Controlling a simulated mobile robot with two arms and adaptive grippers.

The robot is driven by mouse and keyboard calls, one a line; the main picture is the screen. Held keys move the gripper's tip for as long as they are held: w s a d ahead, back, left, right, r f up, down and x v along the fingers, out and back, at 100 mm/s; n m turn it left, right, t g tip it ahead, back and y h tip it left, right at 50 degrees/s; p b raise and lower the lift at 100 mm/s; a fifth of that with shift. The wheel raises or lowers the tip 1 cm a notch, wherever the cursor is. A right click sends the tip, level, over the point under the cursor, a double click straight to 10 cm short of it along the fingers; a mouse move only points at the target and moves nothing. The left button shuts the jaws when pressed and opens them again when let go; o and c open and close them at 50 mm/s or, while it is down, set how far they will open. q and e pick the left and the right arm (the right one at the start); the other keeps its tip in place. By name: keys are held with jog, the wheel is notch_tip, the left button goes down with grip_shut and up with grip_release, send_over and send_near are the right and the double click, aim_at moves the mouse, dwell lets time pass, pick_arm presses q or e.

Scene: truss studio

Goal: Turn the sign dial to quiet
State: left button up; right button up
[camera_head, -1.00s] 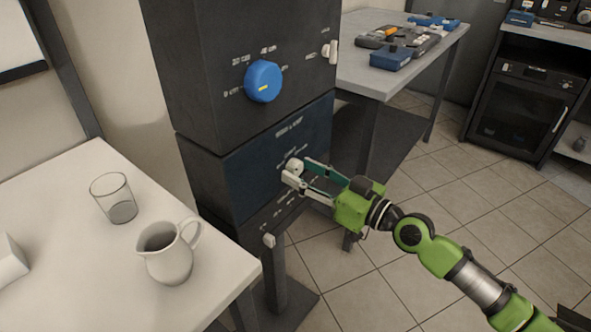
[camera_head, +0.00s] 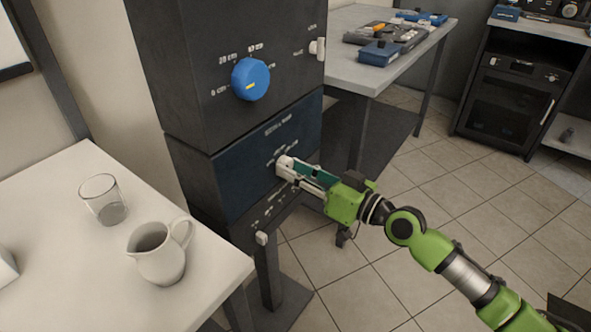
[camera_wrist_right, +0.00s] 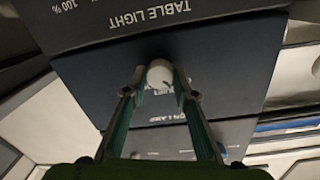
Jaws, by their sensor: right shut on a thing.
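The sign dial is a small white knob on the dark blue middle panel (camera_head: 240,178) of a black cabinet. Little of it shows at my right fingertips in the head view; it shows better in the wrist view, where the dial (camera_wrist_right: 160,73) sits between the tips. My right gripper (camera_head: 286,168) is shut on the dial, one finger on each side. The small labels around the dial are partly hidden and too blurred to tell its setting. My left gripper is not in view.
A blue knob (camera_head: 251,80) and a white switch (camera_head: 318,48) are on the upper panel, and a white slider (camera_head: 262,238) is below. A glass (camera_head: 104,199) and white jug (camera_head: 160,258) stand on the left table. Tiled floor is open at right.

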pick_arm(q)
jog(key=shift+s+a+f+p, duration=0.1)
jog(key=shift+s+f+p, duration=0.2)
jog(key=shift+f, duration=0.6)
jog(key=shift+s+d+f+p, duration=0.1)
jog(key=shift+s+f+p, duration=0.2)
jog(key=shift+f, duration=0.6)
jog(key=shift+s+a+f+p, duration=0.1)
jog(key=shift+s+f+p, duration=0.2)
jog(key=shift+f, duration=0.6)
pick_arm(e)
jog(key=shift+r+m, duration=0.15)
jog(key=shift+m, duration=3.85)
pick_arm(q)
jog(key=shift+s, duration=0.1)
pick_arm(e)
jog(key=o, duration=1.1)
jog(key=v, duration=1.2)
jog(key=shift+r, duration=0.1)
